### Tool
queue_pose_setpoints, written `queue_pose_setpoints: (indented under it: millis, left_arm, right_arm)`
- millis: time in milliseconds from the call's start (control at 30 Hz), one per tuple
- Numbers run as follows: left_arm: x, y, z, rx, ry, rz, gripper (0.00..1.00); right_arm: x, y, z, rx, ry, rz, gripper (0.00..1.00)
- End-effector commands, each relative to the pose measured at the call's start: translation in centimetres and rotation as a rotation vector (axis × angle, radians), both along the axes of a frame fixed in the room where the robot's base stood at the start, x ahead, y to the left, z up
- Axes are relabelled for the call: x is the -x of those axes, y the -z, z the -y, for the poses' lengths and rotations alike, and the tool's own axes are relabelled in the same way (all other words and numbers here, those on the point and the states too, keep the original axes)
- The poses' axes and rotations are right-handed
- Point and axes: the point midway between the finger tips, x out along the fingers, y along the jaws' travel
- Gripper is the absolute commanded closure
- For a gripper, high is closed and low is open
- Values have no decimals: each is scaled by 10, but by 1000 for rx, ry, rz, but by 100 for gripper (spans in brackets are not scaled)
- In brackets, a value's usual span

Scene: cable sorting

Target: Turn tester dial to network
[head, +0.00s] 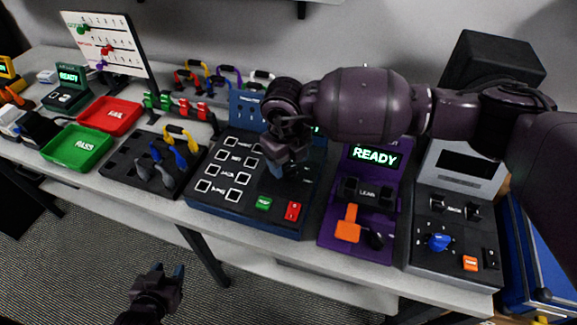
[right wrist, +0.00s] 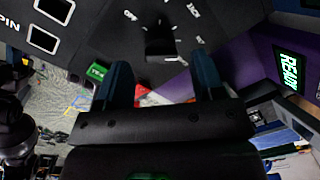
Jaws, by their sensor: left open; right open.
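The dark blue tester console (head: 205,205) stands on the middle of the bench, with rows of white-framed squares, a green button (head: 264,203) and a red switch (head: 293,211). Its black dial (right wrist: 160,42) shows in the right wrist view, with small white labels around it that I cannot read surely. My right gripper (head: 280,170) hangs over the console and hides the dial in the head view. In the right wrist view its blue fingers (right wrist: 164,78) are open and point toward the dial; contact is not visible. My left gripper (head: 167,272) is open and empty, low in front of the bench.
A purple unit (head: 328,225) with a READY screen and orange lever stands right of the console. A grey unit (head: 455,265) with a blue knob is farther right. A black cable tray (head: 120,168), green tray (head: 50,152) and red tray (head: 88,117) lie left.

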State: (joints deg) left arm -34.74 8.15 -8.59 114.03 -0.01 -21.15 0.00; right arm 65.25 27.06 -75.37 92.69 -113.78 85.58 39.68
Motion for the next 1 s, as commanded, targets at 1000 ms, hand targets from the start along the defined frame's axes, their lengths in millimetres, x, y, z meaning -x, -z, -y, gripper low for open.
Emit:
queue_pose_setpoints:
  millis: [1000]
  left_arm:
    - [-5, 0, 1, 0, 3, 8, 57]
  right_arm:
    - [3, -75, -4, 0, -1, -1, 38]
